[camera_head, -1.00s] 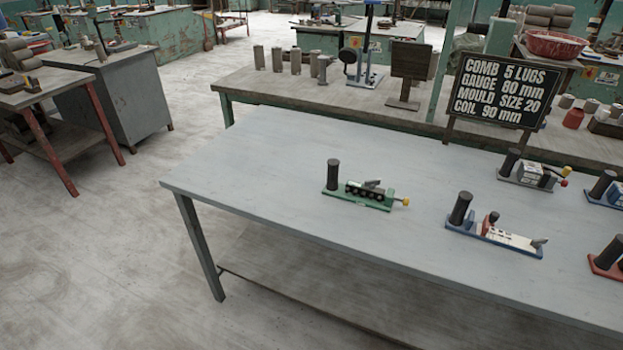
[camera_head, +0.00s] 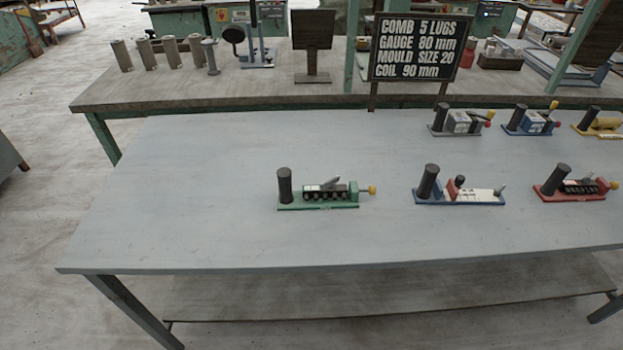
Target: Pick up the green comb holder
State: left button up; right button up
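The green comb holder (camera_head: 318,206) lies on the grey table (camera_head: 160,215), left of the other holders. It has a green base, an upright black cylindrical handle at its left end, a row of dark lugs in the middle and a yellow knob at its right end. Nothing touches it. Neither of my grippers shows in the head view.
A blue holder with a white plate (camera_head: 470,196) and a red holder (camera_head: 575,187) stand to the right. Grey (camera_head: 460,124), blue (camera_head: 531,121) and yellow (camera_head: 603,124) holders stand behind. A black sign (camera_head: 415,48) rises at the back. The table's left part is clear.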

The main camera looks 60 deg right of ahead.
aim_at(312, 197)
jog(key=z, duration=0.45)
jog(key=i, duration=0.6)
jog(key=z, duration=0.95)
jog(key=i, duration=0.35)
jog(key=z, duration=0.35)
